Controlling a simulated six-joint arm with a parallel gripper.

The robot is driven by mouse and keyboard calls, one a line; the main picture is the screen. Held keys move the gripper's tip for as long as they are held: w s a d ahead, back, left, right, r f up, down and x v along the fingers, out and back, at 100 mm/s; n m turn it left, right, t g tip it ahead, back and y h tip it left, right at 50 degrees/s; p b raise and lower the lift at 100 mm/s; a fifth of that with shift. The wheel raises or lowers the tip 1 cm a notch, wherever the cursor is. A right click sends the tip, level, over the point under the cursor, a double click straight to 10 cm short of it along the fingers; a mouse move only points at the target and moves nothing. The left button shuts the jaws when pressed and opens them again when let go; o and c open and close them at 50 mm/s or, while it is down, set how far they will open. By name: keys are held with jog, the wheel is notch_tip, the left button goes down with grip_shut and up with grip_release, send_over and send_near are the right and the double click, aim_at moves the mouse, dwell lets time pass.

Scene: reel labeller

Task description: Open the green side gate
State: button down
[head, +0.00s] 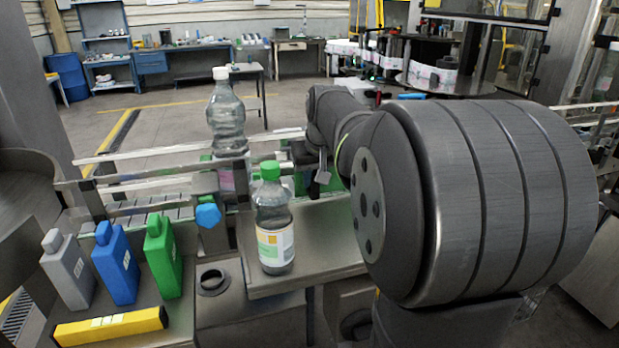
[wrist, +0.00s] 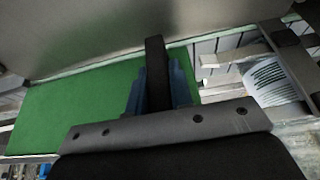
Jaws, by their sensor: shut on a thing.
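The green side gate (wrist: 95,110) shows in the wrist view as a flat green panel, left of and behind my gripper. My gripper (wrist: 156,62) reaches over it and is shut on a blue part (wrist: 181,88), which looks like the gate's handle. A dark finger covers the middle of the blue part. A grey metal surface (wrist: 90,30) lies across the top of the wrist view. In the head view my own arm hides most of the gate area, and I cannot make out the grip there.
In the head view, a bottle with a green cap (head: 273,225) stands on the metal table (head: 325,240), left of my arm. A clear bottle with a white cap (head: 225,115) stands by the rails. Grey, blue and green jugs (head: 163,260) stand at the left. A labelled white item (wrist: 272,82) is at right in the wrist view.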

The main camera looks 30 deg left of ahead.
jog(key=w+d, duration=1.7)
jog(key=shift+w+d, duration=0.3)
jog(key=shift+w, duration=0.05)
jog(key=c, duration=1.3)
grip_release()
jog(key=shift+r, duration=0.1)
jog(key=v, duration=1.7)
jog(key=shift+s+r, duration=0.1)
jog(key=shift+r, duration=0.05)
jog(key=x, duration=1.7)
jog(key=shift+f, duration=0.25)
